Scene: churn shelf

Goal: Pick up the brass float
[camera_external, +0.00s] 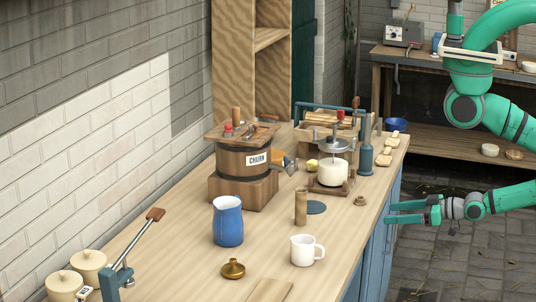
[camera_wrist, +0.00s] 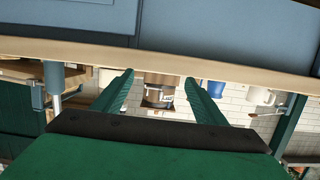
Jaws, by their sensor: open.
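A brass float (camera_external: 233,269), small and rounded with a short knob on top, rests on the wooden counter near its front, below the blue jug. I cannot make it out in the wrist view. My gripper (camera_external: 389,212) is out to the right of the counter's edge, beside the blue cabinet front and well apart from the float. Its two green fingers are apart with nothing between them. The wrist view shows the same open fingers (camera_wrist: 160,76), with the counter edge and the churn beyond them, upside down.
A blue jug (camera_external: 228,222) and a white mug (camera_external: 303,251) stand near the float. A wooden board (camera_external: 270,291) lies at the front. A wooden churn (camera_external: 243,160) and a lever device (camera_external: 118,276) also stand on the counter (camera_external: 190,245). The counter's right edge lies between gripper and float.

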